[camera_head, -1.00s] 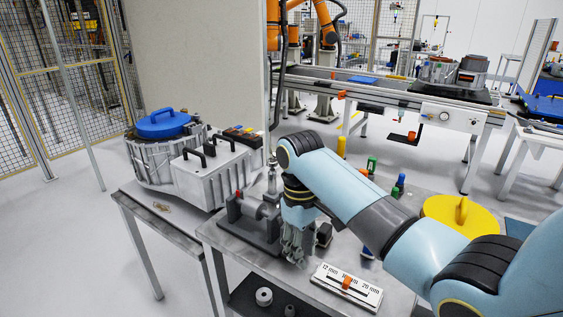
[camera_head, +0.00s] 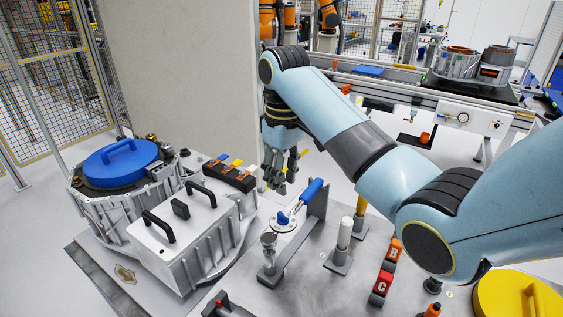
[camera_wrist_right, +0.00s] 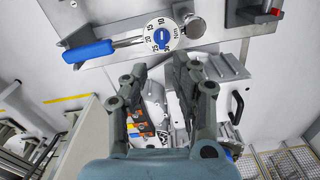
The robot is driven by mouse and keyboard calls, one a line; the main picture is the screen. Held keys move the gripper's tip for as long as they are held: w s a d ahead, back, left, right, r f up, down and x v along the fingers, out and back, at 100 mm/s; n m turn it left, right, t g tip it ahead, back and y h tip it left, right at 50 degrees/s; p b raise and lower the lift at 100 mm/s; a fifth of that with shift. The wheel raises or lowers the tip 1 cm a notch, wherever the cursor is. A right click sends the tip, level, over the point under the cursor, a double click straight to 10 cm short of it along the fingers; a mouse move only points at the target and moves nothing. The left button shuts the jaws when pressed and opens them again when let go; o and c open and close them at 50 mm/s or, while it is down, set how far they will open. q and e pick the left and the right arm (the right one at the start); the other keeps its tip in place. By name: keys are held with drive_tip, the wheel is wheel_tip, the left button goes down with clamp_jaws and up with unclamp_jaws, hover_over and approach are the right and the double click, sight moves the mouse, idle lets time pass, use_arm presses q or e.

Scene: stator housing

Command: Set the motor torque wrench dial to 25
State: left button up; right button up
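The torque wrench (camera_head: 284,219) has a blue handle (camera_head: 312,190) and a round white dial, and rests on a metal stand at the table's left side. In the right wrist view the dial (camera_wrist_right: 162,33) shows numbers from 10 to 30 and "Nm" around a blue centre knob; I cannot read its setting for sure. My right gripper (camera_head: 277,184) points down above and behind the dial, apart from it. In the right wrist view its two fingers (camera_wrist_right: 158,80) are spread with nothing held between them. My left gripper is not in view.
A grey stator housing with a blue-handled lid (camera_head: 120,163) stands left, beside a ribbed metal box (camera_head: 180,228).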

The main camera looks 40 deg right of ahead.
sight(283, 214)
drive_tip(key=shift+s+a+f, duration=0.2)
drive_tip(key=shift+s+f, duration=0.05)
drive_tip(key=shift+f, duration=0.85)
wheel_tip(283, 214, down, 2)
drive_tip(key=shift+w+f, duration=0.1)
drive_tip(key=shift+f, duration=1.65)
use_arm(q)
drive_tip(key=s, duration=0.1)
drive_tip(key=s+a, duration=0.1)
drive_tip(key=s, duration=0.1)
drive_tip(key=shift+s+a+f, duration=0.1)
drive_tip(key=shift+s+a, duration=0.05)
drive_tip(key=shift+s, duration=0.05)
use_arm(e)
drive_tip(key=shift+f, duration=0.3)
drive_tip(key=shift+f, duration=0.15)
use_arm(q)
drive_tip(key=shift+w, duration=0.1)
